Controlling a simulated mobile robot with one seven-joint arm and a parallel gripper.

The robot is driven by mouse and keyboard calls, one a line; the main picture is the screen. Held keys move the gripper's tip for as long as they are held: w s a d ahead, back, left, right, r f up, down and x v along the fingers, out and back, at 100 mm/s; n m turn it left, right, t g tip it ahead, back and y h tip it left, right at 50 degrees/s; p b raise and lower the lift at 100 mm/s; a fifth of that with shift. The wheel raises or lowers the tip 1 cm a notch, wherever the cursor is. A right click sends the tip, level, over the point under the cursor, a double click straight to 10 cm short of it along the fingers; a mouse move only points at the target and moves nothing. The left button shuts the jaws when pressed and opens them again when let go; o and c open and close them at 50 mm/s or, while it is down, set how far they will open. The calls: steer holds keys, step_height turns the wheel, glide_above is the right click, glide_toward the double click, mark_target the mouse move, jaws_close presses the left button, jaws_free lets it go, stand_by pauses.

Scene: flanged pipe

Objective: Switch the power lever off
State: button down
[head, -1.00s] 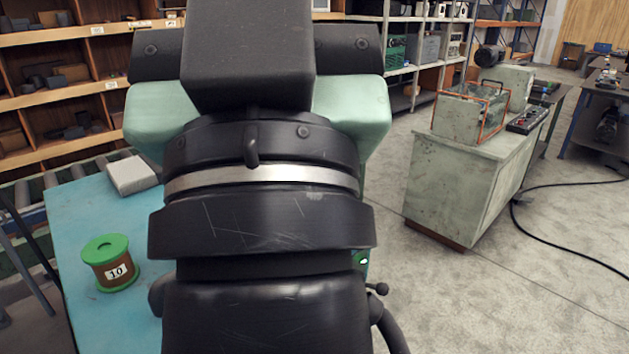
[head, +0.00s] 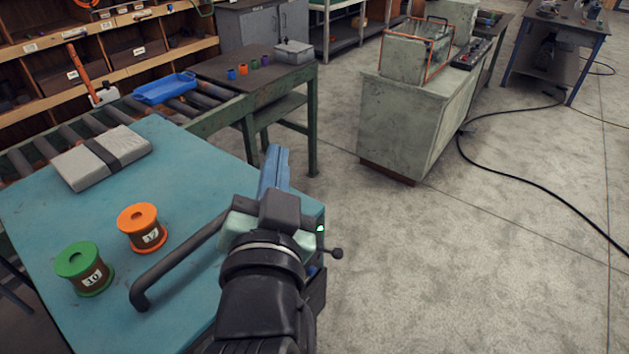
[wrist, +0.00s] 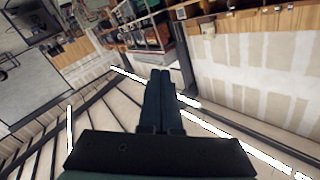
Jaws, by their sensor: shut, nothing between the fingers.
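A short dark lever with a ball end (head: 337,252) sticks out to the right past the right edge of the blue-green table. It looks like the power lever. A lit green lamp (head: 320,228) shows just above it. The lever's base is hidden behind my arm. My gripper (head: 276,158) is up and left of the lever in the head view, apart from it, with its blue fingers pointing away from me. In the wrist view its fingers (wrist: 160,80) are together and empty. The lever does not show in the wrist view.
The blue-green table (head: 60,215) holds a green spool (head: 84,265), an orange spool (head: 142,225) and a grey box (head: 100,158). A roller conveyor (head: 60,145) runs behind it. A pale cabinet (head: 405,130) stands to the right.

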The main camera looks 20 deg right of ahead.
steer(key=s+d+f+m+g+h+p, duration=0.1)
steer(key=s+d+f+m+g+p, duration=0.1)
steer(key=f, duration=0.5)
steer(key=s+d+f+m+g+h+p, duration=0.1)
steer(key=s+d+f+m+g+p, duration=0.2)
steer(key=s+f+g, duration=0.2)
step_height(320, 180, down, 3)
steer(key=shift+s+r+m, duration=0.1)
steer(key=shift+s+m, duration=0.2)
steer(key=shift+s, duration=0.5)
steer(key=shift+w+p, duration=0.1)
steer(key=shift+p, duration=0.25)
steer(key=p, duration=0.4)
glide_toward(339, 257)
steer(key=w+d, duration=0.2)
steer(key=w, duration=0.1)
steer(key=w+d, duration=0.2)
steer(key=shift+f, duration=0.25)
steer(key=shift+w+a+f, duration=0.15)
steer(key=shift+w+f, duration=0.2)
steer(key=shift+f, duration=0.3)
steer(key=shift+s+f, duration=0.1)
steer(key=shift+f, duration=0.05)
steer(key=shift+s+f+b, duration=0.1)
steer(key=shift+f+b, duration=0.1)
steer(key=shift+b, duration=0.45)
